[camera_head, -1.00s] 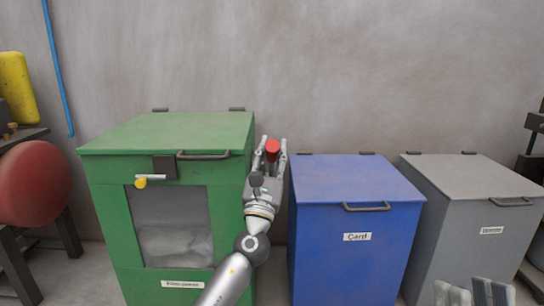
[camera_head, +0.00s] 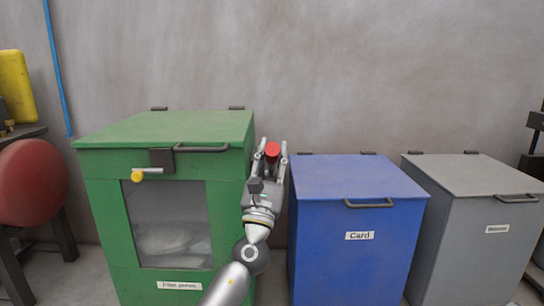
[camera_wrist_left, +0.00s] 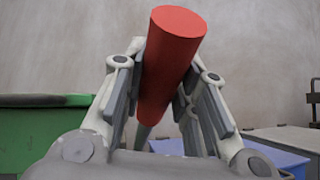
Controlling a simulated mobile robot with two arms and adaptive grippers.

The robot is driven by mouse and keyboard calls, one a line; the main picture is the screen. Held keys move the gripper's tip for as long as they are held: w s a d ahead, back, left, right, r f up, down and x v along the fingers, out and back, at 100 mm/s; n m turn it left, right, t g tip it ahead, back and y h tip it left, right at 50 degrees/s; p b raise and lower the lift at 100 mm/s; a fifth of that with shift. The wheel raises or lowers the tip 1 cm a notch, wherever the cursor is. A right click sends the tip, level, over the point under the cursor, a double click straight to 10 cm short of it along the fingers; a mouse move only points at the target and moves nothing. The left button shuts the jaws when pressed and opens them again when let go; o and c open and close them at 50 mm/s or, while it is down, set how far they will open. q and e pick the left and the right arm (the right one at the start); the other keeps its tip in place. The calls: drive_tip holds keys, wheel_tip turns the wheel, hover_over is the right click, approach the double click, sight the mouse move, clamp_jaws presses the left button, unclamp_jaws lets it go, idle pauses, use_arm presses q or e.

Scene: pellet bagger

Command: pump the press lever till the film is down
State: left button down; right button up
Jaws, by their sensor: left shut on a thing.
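The red grip of the press lever (camera_head: 272,151) stands beside the right side of the green film press (camera_head: 105,160). My left gripper (camera_head: 272,154) is shut around this grip; the left wrist view shows the red grip (camera_wrist_left: 170,65) between the two fingers, tilted, with a thin grey rod below it. Pale crumpled film (camera_head: 172,242) lies low behind the window in the press front. The lid of the press is down. The lower end of the lever is hidden behind my arm and gripper. My right gripper is out of view.
A blue bin labelled Card (camera_head: 355,258) stands right of the press, and a grey bin (camera_head: 455,240) stands further right. A yellow-knobbed latch (camera_head: 138,176) is on the press front. A red rounded thing (camera_head: 32,183) is at the left edge.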

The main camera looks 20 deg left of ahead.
use_arm(q)
drive_tip(key=shift+f, duration=0.1)
drive_tip(key=c, duration=1.1)
unclamp_jaws()
drive_tip(key=shift+c, duration=0.2)
drive_tip(key=v, duration=1.2)
